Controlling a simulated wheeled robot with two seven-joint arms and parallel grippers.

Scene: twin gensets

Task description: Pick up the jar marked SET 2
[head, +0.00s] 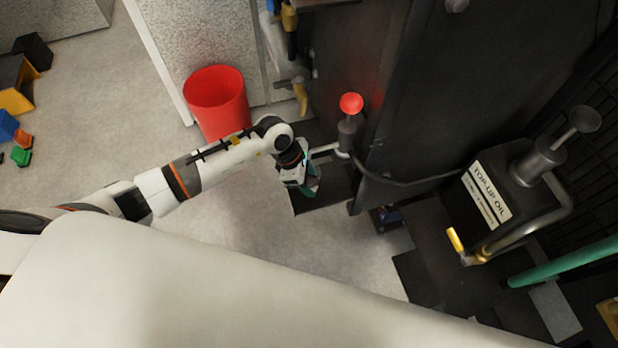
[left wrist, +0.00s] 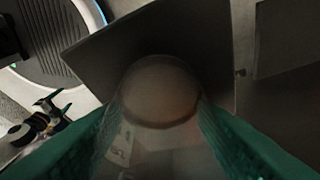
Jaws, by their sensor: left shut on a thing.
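My left gripper (head: 312,184) reaches in from the left in the head view, over a dark flat plate (head: 326,198) at the foot of the dark machine. In the left wrist view its two teal fingers are closed on the sides of a clear, round jar (left wrist: 158,92) with a brownish round end. The dark plate (left wrist: 205,30) lies beyond the jar. No SET 2 marking is readable on the jar, and the head view hides the jar behind the gripper. I cannot tell whether the jar touches the plate. My right gripper is not in view.
A red bin (head: 217,100) stands beside my left arm. A red-topped knob (head: 351,104) and pipe stick out near the gripper. A TOP-UP OIL tank (head: 505,195) with a brass tap is at the right. Grey floor (head: 240,225) is clear below the arm.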

